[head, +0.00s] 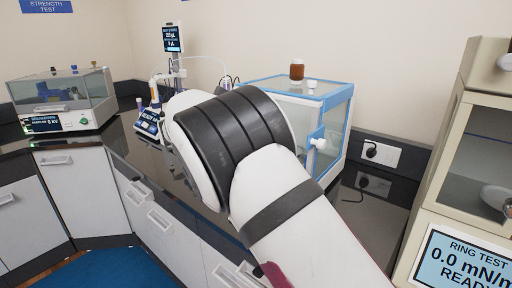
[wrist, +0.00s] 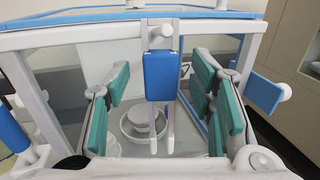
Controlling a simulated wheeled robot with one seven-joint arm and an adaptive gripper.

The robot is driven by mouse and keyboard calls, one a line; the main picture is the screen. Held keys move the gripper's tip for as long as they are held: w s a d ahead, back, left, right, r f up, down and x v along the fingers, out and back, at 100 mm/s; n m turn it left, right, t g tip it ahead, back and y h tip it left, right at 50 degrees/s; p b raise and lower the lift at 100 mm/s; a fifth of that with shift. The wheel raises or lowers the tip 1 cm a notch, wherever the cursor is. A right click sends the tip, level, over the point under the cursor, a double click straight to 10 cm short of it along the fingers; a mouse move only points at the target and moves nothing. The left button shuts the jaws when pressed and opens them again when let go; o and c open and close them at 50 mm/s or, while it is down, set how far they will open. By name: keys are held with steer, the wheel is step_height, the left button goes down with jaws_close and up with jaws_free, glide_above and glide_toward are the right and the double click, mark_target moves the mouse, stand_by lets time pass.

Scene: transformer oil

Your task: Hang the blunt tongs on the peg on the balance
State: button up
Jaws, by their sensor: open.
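The tongs (wrist: 162,76), with a blue grip and two pale straight prongs pointing down, hang upright at the front of the balance in the wrist view. Their top is at a white-grey peg (wrist: 160,30) on the balance's upper front frame; whether a loop is around the peg is unclear. My gripper (wrist: 162,84) is open, its teal pads on either side of the tongs with visible gaps. The balance (head: 338,112) is a blue-and-white glass case, partly hidden by my arm in the head view. The tongs and gripper are hidden there.
A brown jar (head: 297,70) and a small white item (head: 312,85) stand on the balance's top. A white side knob (head: 319,143) sticks out. A ring-test instrument (head: 470,150) stands at right, an oil tester (head: 70,122) at left. A round pan (wrist: 143,122) shows inside the case.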

steer(key=v, duration=1.2)
steer(key=d+r+m+g+y, duration=0.2)
steer(key=d+m+g, duration=0.3)
steer(key=d, duration=1)
steer(key=s+d+m+g+y, duration=0.5)
steer(key=s+d, duration=0.5)
steer(key=d, duration=0.5)
steer(key=s+d+f+m+y, duration=0.1)
steer(key=s+d+m+y, duration=0.2)
steer(key=s, duration=0.4)
steer(key=s+d+f+m, duration=0.1)
steer(key=s+d+m, duration=0.1)
steer(key=s+m, duration=0.4)
steer(key=s+f+m+t+y, duration=0.1)
steer(key=s+f+m+y, duration=0.1)
steer(key=s, duration=0.5)
steer(key=s+f+m+t+y, duration=0.1)
steer(key=s+f+m, duration=0.3)
steer(key=s, duration=0.3)
steer(key=shift+s+a+m+t+y, duration=0.15)
steer(key=shift+a+m+t+y, duration=0.2)
steer(key=shift+m, duration=0.25)
